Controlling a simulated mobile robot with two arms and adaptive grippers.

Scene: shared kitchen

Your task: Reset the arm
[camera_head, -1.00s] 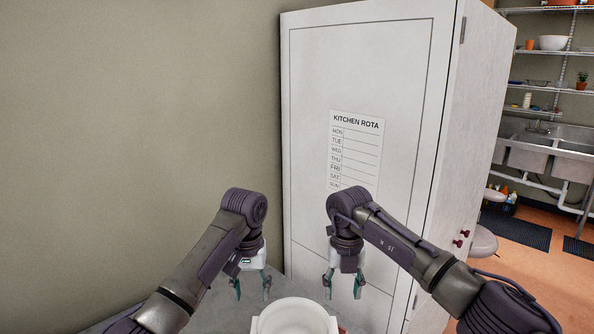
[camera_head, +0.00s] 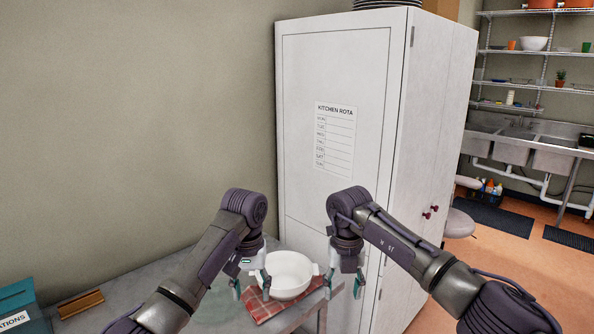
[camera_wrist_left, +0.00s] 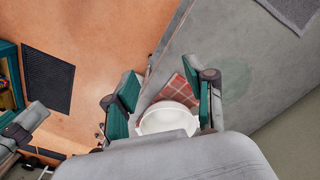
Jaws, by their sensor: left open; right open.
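My left gripper (camera_head: 252,285) is open and empty, pointing down just left of a white bowl (camera_head: 290,276) in the head view. In the left wrist view the gripper (camera_wrist_left: 165,95) has its teal fingers apart, with the white bowl (camera_wrist_left: 168,120) beyond them. My right gripper (camera_head: 344,283) is open and empty, to the right of the bowl, near the table's right end. Both arms are bent with their wrists down. Neither gripper appears to hold the bowl.
The bowl stands on a red checked cloth (camera_head: 262,309) on a grey table (camera_head: 128,285). A wooden block (camera_head: 80,304) and a teal box (camera_head: 18,312) are at the left. A white cabinet (camera_head: 335,75) stands behind. Shelves and a sink (camera_head: 540,145) are far right.

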